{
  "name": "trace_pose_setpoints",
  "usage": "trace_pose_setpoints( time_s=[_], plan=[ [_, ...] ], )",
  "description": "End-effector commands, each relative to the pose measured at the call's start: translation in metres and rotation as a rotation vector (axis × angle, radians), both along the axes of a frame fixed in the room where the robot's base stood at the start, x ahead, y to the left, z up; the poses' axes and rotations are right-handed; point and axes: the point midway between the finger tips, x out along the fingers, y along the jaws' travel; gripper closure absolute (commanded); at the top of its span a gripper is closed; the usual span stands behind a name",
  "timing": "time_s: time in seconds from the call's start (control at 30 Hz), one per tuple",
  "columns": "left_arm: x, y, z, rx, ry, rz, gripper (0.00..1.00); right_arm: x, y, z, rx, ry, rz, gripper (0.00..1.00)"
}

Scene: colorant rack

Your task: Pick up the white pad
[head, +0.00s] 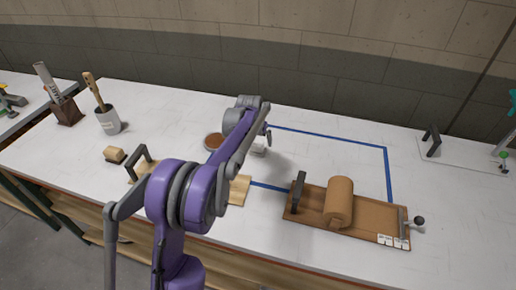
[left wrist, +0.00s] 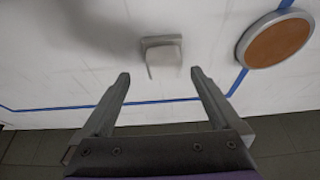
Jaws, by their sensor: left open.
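The white pad (head: 259,150) is a small pale block on the white table, partly hidden behind my left arm in the head view. In the left wrist view the white pad (left wrist: 163,56) sits just beyond my fingertips, roughly centred between them, with a grey top edge. My left gripper (left wrist: 160,76) is open and empty, its two fingers apart. In the head view my left gripper (head: 265,136) is over the table beside the pad, largely hidden by its own wrist. I cannot tell its exact height above the pad.
A round brown dish (left wrist: 277,40) lies close to the pad's right in the wrist view. Blue tape (head: 330,139) outlines an area on the table. A board with a brown roll (head: 339,203) stands at front right. A grey cup (head: 108,121) stands at left.

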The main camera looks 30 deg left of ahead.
Motion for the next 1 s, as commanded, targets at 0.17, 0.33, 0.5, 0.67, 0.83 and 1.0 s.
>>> trace_pose_setpoints(
  time_s=[0.17, 0.33, 0.5, 0.67, 0.83, 1.0],
  plan=[
    [0.011, 0.010, -0.023, 0.000, -0.001, 0.001, 0.03, 0.003, 0.000, 0.006, 0.000, -0.005, 0.000, 0.26],
    [0.017, 0.011, -0.040, 0.000, -0.001, 0.000, 0.03, 0.003, 0.000, 0.007, 0.000, -0.005, 0.000, 0.26],
    [0.017, 0.011, -0.042, 0.000, 0.000, 0.000, 0.03, 0.003, 0.000, 0.006, 0.000, -0.005, 0.000, 0.26],
    [0.017, 0.011, -0.042, 0.000, 0.000, 0.000, 0.17, 0.003, 0.000, 0.006, 0.000, -0.005, 0.000, 0.26],
    [0.017, 0.011, -0.041, 0.000, 0.000, 0.000, 0.47, 0.003, 0.000, 0.006, 0.000, -0.005, 0.000, 0.26],
    [0.017, 0.011, -0.041, 0.000, 0.000, 0.000, 0.78, 0.003, 0.000, 0.006, 0.000, -0.005, 0.000, 0.26]
  ],
)
